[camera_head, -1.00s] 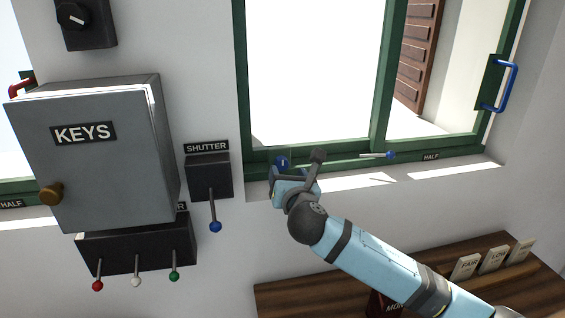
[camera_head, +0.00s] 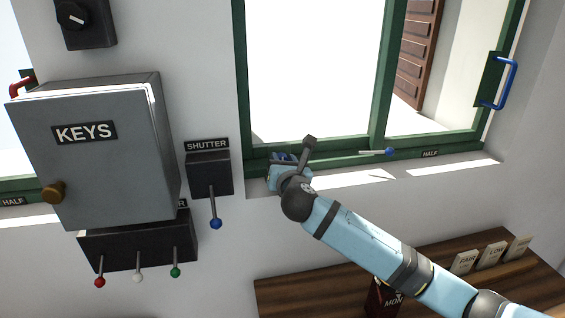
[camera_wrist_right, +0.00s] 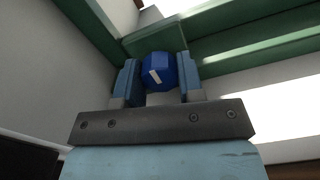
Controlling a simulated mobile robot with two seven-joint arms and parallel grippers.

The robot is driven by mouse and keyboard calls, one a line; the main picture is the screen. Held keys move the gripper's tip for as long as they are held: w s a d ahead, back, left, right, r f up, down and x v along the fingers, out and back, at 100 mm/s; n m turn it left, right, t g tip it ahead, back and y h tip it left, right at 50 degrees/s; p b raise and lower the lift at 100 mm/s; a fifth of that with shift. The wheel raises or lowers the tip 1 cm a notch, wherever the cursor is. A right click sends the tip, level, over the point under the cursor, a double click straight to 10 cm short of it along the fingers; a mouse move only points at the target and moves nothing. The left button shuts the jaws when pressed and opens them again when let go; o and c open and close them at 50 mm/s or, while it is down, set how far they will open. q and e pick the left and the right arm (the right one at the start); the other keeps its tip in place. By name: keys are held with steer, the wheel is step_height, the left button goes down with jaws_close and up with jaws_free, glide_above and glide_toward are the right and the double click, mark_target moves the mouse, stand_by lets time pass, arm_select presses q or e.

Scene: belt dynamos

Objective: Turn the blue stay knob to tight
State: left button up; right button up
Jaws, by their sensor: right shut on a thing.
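The blue stay knob (camera_wrist_right: 158,71) sits on the green window frame's lower left corner. In the right wrist view it is between the two fingers of my right gripper (camera_wrist_right: 156,80), with a pale mark slanting on its face. My right gripper is shut on the knob; in the head view the gripper (camera_head: 284,164) is at the lower left of the window, and it hides most of the knob. My left gripper is not in view.
A stay rod with a blue ball (camera_head: 389,152) lies along the sill near the HALF label (camera_head: 430,154). The SHUTTER lever box (camera_head: 209,174) and the grey KEYS cabinet (camera_head: 120,190) are to the left. A wooden shelf (camera_head: 320,292) with cards is below right.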

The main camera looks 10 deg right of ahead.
steer(key=shift+m, duration=1.5)
steer(key=m, duration=0.3)
steer(key=shift+m, duration=0.3)
steer(key=m, duration=0.3)
steer(key=shift+f+m, duration=0.1)
steer(key=shift+m, duration=0.2)
steer(key=m, duration=0.3)
steer(key=shift+m, duration=0.3)
steer(key=m, duration=1)
steer(key=shift+b, duration=0.3)
